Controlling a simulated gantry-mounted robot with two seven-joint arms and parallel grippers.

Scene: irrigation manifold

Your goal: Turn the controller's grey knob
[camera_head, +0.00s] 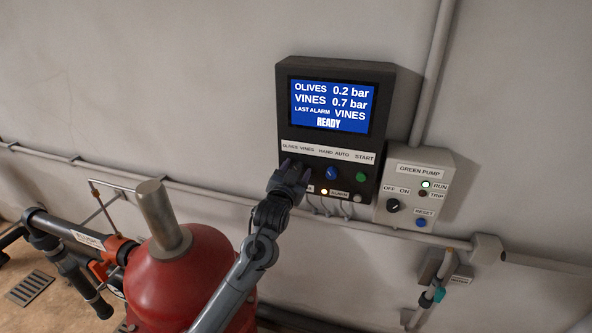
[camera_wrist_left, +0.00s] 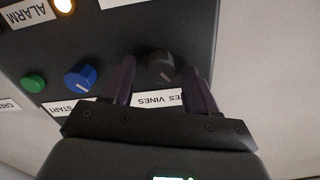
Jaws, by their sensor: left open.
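The controller (camera_head: 384,100) is a dark wall box with a blue screen. Its dark grey knob (camera_wrist_left: 161,67), beside the OLIVES/VINES label, shows in the left wrist view with a pale pointer line. My left gripper (camera_head: 294,168) is at the lower left of the panel and hides most of this knob in the head view. In the left wrist view my left gripper (camera_wrist_left: 158,68) is open, with one finger on each side of the knob. A small gap shows on either side, but I cannot tell how deep the fingers reach. My right gripper is not in view.
A blue knob (camera_head: 331,173) and a green START button (camera_head: 361,177) sit right of the gripper. A lit lamp (camera_head: 324,191) is below. The green pump box (camera_head: 436,160) is close on the right. A red tank (camera_head: 180,285) stands below my left arm.

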